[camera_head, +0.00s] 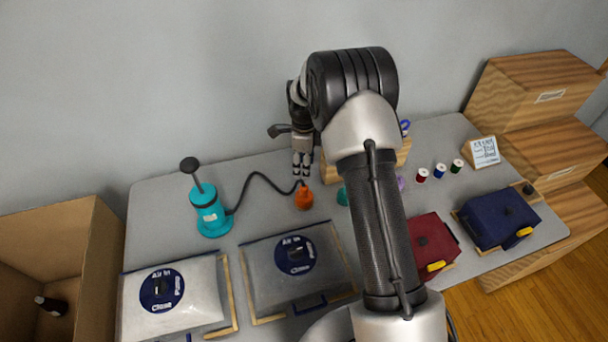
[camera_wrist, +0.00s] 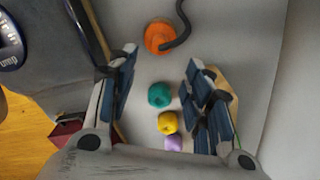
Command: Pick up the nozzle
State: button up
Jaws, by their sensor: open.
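The orange nozzle (camera_head: 304,198) stands on the grey table at the end of a black hose, which runs to a teal hand pump (camera_head: 208,212). In the wrist view the nozzle (camera_wrist: 159,37) lies ahead of my gripper, between the lines of its two fingers and beyond their tips. The black hose (camera_wrist: 184,30) leaves it on the right. My gripper (camera_head: 302,172) is open and empty, just above the nozzle in the head view. The fingers also show in the wrist view (camera_wrist: 163,70). Nothing is between them at their tips; the nozzle looks apart from them.
Teal (camera_wrist: 159,95), yellow (camera_wrist: 167,122) and purple (camera_wrist: 173,143) balls lie in a row below the nozzle in the wrist view. Two clear bags (camera_head: 172,298) (camera_head: 295,268) lie at the table front. Thread spools (camera_head: 440,170) and red (camera_head: 430,243) and blue (camera_head: 497,218) bags are right.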

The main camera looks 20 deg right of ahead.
aim_at(304, 187)
notch_tip(304, 187, up, 4)
jog(key=n+p, duration=0.1)
jog(key=n, duration=1.9)
notch_tip(304, 187, down, 12)
jog(key=shift+w+d+r+b, duration=0.1)
jog(key=shift+w+r+b, duration=0.1)
jog(key=shift+b, duration=1.05)
jog(key=f, duration=0.1)
jog(key=f+b, duration=0.1)
jog(key=f, duration=0.3)
jog(key=shift+s+f+b, duration=0.15)
jog(key=shift+s+b, duration=0.1)
jog(key=shift+b, duration=0.15)
jog(key=shift+c, duration=0.4)
grip_shut()
